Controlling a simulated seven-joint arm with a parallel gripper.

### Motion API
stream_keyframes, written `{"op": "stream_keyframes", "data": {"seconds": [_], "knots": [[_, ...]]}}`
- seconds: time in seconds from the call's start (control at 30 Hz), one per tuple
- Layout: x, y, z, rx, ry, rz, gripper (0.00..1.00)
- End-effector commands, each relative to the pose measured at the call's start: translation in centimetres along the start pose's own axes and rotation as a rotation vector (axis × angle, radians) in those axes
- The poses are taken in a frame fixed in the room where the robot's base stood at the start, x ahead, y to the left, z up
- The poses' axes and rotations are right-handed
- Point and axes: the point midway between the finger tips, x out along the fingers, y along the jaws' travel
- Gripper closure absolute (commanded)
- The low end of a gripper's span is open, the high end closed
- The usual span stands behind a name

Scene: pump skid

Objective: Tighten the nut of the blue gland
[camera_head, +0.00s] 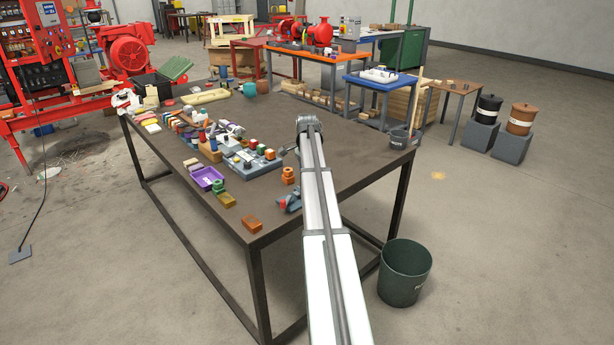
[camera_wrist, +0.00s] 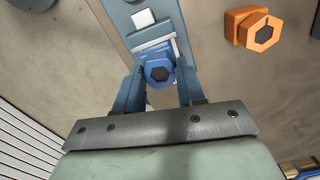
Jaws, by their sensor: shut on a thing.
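In the wrist view the blue gland (camera_wrist: 157,69) shows as a blue hexagonal nut with a dark hexagonal centre. It sits at a grey-blue bar (camera_wrist: 133,32), against a white collar. My gripper (camera_wrist: 159,84) has one blue-grey finger on each side of the nut and is shut on it. The inner contact faces are partly hidden, and I cannot tell how far the nut is threaded on. In the head view my arm reaches over the brown table, and I cannot make out the fingertips or the blue gland clearly there.
An orange hexagonal fitting (camera_wrist: 254,28) stands right of the nut in the wrist view. In the head view, several blocks and a purple tray (camera_head: 207,178) crowd the table's left half. A grey cup (camera_head: 398,138) stands at its right corner. The table's right part (camera_head: 365,160) is mostly clear.

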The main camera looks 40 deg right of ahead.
Motion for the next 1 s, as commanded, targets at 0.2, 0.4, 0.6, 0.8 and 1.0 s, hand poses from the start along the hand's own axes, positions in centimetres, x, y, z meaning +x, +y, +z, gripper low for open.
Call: {"op": "stream_keyframes", "data": {"seconds": [0.2,0.4,0.6,0.8,1.0], "knots": [[0.0,0.0,0.0,-0.001,0.0,0.0,0.48],[0.0,0.0,0.0,-0.001,0.0,0.0,0.35],[-0.1,0.0,0.0,-0.001,0.0,0.0,0.35],[-1.7,-0.1,0.0,-0.001,0.001,-0.001,0.35],[-5.5,-0.1,-0.1,-0.001,0.001,-0.002,0.35]]}}
